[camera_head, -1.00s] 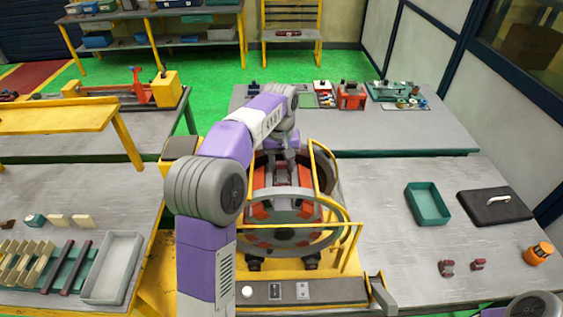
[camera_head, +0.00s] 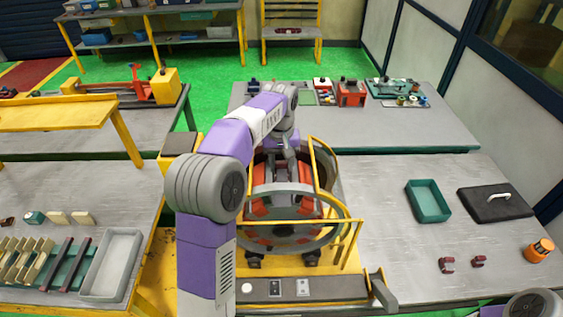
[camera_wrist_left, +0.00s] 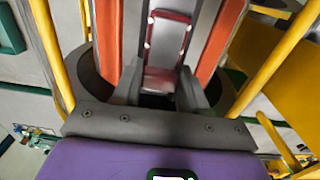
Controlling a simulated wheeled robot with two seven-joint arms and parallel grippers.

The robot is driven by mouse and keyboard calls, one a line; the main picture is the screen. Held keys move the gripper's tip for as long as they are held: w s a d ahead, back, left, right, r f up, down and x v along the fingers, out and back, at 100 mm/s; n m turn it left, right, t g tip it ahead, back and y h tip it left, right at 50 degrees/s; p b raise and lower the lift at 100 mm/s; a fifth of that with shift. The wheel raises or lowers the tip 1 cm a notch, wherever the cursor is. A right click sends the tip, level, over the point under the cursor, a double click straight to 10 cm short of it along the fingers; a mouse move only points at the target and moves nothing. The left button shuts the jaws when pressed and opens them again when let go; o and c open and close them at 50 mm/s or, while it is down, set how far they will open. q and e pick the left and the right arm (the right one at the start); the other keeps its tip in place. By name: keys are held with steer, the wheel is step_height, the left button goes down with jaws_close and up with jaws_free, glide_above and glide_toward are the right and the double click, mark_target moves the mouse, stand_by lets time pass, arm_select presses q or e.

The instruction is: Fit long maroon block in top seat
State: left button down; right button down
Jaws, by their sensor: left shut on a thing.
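My left gripper (camera_head: 285,163) reaches over the large grey stator ring (camera_head: 318,226), which has orange-red segments inside. In the left wrist view my gripper (camera_wrist_left: 162,88) is shut on a long maroon block (camera_wrist_left: 168,48). The block points away from the gripper and lies lengthwise between two grey walls of the top seat (camera_wrist_left: 205,35), with orange strips outside them. I cannot tell whether the block rests on the seat's bottom. Its near end is partly hidden between the fingers. My right gripper is not in view.
A yellow guard frame (camera_head: 312,150) stands close around the ring. On the right table are a green tray (camera_head: 428,203), a black lidded case (camera_head: 495,204) and small maroon pieces (camera_head: 447,265). On the left table are a grey tray (camera_head: 112,265) and dark maroon bars (camera_head: 75,264).

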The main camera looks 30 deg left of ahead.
mark_target(281, 161)
arm_select(q)
steer(key=shift+f, duration=0.2)
steer(key=c, duration=0.6)
jaws_free()
steer(key=shift+o, duration=0.5)
steer(key=shift+f, duration=0.1)
step_height(281, 161, up, 8)
steer(key=shift+f+p, duration=0.1)
steer(key=shift+p, duration=0.35)
